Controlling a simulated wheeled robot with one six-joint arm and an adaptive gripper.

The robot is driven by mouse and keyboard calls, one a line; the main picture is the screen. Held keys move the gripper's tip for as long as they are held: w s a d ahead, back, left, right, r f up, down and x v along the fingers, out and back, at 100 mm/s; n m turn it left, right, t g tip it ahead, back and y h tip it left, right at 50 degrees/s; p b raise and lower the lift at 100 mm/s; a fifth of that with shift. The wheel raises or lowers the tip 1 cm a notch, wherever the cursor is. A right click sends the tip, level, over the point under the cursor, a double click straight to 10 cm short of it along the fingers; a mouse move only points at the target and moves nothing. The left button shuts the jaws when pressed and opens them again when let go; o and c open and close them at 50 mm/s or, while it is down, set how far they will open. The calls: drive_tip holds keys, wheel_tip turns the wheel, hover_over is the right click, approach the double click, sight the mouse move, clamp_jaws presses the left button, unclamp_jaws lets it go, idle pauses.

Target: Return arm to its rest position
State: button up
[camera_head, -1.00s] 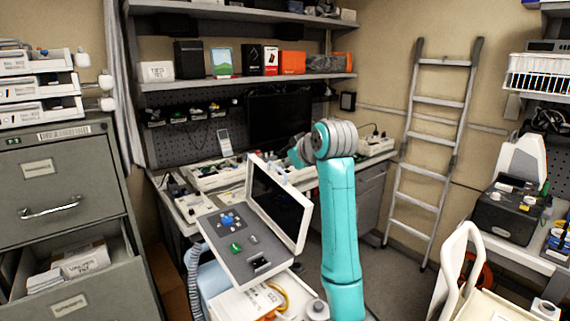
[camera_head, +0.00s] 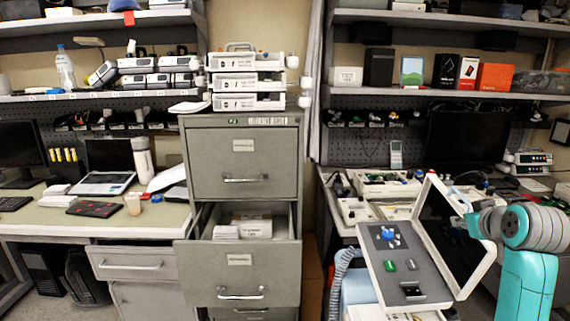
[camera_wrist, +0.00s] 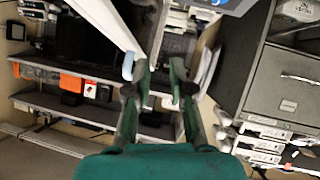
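My arm is at the right edge of the head view, a teal upright link topped by a grey ribbed joint. It is bent toward the left, behind a raised white-framed screen (camera_head: 455,240). My gripper's fingers are mostly hidden in the head view. In the wrist view my gripper (camera_wrist: 159,72) shows two dark green fingers with a gap between the tips. Nothing is held between them. A white panel edge (camera_wrist: 108,22) runs close beside the left finger; whether it touches cannot be told.
A grey filing cabinet (camera_head: 245,165) with its middle drawer (camera_head: 240,275) pulled out stands left of the arm. White stacked devices (camera_head: 248,83) sit on it. A workbench with a dark monitor (camera_head: 468,138) is behind the screen. Shelves (camera_head: 430,91) run above. A left-hand desk (camera_head: 95,222) holds a laptop.

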drive_tip(key=s+a+f, duration=0.3)
drive_tip(key=a+f, duration=0.1)
drive_tip(key=f, duration=0.5)
drive_tip(key=s+a+f+m+t, duration=0.1)
drive_tip(key=s+a+f, duration=0.25)
drive_tip(key=f, duration=0.45)
drive_tip(key=s+a+f, duration=0.3)
drive_tip(key=a+f, duration=0.2)
drive_tip(key=f, duration=0.4)
drive_tip(key=s+a+f+y, duration=0.1)
drive_tip(key=s+a+f, duration=0.3)
drive_tip(key=s, duration=0.4)
drive_tip(key=s+a+f, duration=0.4)
drive_tip(key=s+f, duration=0.1)
drive_tip(key=s, duration=0.3)
drive_tip(key=s+a+r, duration=0.2)
drive_tip(key=s, duration=0.7)
drive_tip(key=s+a+r+t+y, duration=0.1)
drive_tip(key=s+a+r, duration=0.1)
drive_tip(key=s, duration=0.7)
drive_tip(key=s+a+r+t, duration=0.1)
drive_tip(key=s+a+r, duration=0.2)
drive_tip(key=s, duration=0.7)
drive_tip(key=shift+y, duration=0.4)
drive_tip(key=shift+s, duration=0.1)
